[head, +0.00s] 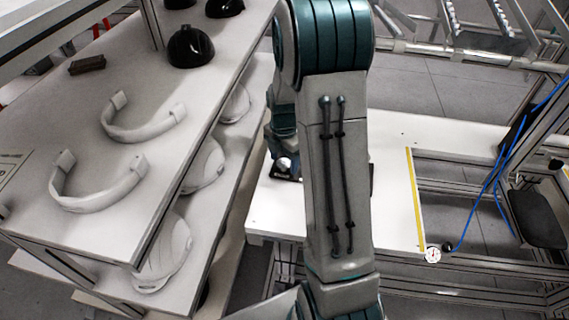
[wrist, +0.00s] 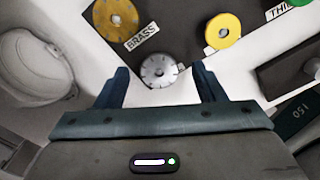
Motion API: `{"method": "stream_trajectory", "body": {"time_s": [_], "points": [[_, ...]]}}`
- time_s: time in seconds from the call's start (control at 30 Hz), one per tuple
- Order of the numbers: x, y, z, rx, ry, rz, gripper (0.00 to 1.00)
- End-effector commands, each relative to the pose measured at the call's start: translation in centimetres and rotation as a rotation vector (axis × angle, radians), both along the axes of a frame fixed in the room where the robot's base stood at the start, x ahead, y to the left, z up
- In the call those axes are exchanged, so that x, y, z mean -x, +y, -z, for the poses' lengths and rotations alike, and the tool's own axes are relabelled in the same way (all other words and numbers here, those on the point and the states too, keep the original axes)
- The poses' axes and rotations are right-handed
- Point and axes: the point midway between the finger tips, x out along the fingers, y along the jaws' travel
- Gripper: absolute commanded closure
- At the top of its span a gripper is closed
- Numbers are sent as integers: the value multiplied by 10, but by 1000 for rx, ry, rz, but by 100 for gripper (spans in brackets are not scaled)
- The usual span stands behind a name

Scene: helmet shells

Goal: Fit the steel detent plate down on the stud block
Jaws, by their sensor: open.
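A round grey steel plate with notches around its rim, likely the detent plate (wrist: 159,70), lies at the edge of a dark board (wrist: 180,22) in the wrist view. My gripper (wrist: 160,80) is open, with one blue finger to each side of the plate in the picture. Whether the fingers are level with it or above it I cannot tell. No stud block can be made out for certain; a dark block (wrist: 290,68) with a silver end is at the right. In the head view my arm hides most of the work area.
A brass disc (wrist: 116,17) beside a BRASS label and a yellow disc (wrist: 222,31) lie on the board. A white shell (wrist: 36,66) is at the left. In the head view, a shelf (head: 110,75) with helmet parts stands left of the white bench (head: 391,190).

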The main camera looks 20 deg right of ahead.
Motion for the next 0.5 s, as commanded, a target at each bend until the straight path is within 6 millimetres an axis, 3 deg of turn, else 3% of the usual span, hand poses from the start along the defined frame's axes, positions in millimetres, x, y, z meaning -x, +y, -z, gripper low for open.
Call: {"method": "stream_trajectory", "body": {"time_s": [0.07,0.23,0.5], "points": [[0,0,0,0,0,0,37],[0,0,0,0,0,0,84],[0,0,0,0,0,0,86]]}}
